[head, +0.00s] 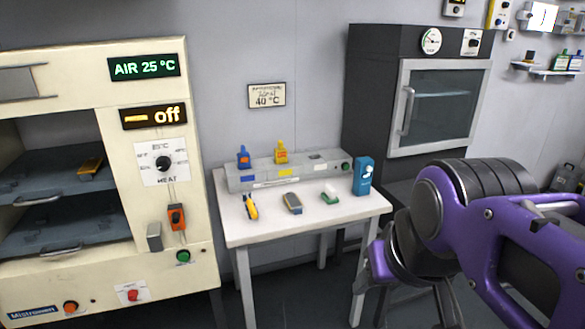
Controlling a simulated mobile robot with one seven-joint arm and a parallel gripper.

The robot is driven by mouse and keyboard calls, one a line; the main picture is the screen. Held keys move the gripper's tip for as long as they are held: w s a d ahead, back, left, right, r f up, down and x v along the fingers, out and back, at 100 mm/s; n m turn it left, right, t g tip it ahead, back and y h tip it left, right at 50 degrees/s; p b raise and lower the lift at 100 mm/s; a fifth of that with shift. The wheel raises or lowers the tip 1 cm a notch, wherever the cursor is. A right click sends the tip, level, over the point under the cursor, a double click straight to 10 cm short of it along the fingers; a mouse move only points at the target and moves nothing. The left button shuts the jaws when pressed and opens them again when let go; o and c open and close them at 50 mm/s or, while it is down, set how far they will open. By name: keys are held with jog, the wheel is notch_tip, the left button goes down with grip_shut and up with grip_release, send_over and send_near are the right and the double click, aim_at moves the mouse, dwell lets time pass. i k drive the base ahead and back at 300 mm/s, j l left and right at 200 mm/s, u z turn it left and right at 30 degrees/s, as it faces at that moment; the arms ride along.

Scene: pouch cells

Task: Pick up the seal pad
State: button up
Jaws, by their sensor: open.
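I take the seal pad to be the small block with a dark grey top and tan edge (292,203), lying on the white table; its identity is not certain at this size. A small green-and-white item (330,197) lies to its right and a yellow tool with a dark part (250,207) to its left. My gripper (376,268) is at the end of my purple arm, low and to the right of the table in the picture, apart from the pad. Its fingers are hard to make out, and nothing shows held in it.
A blue box (363,176) stands at the table's right. A cream oven (100,75) is at left, a dark cabinet (372,75) behind right.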

aim_at(329, 196)
jog(key=i+l, duration=0.6)
jog(key=i, duration=0.25)
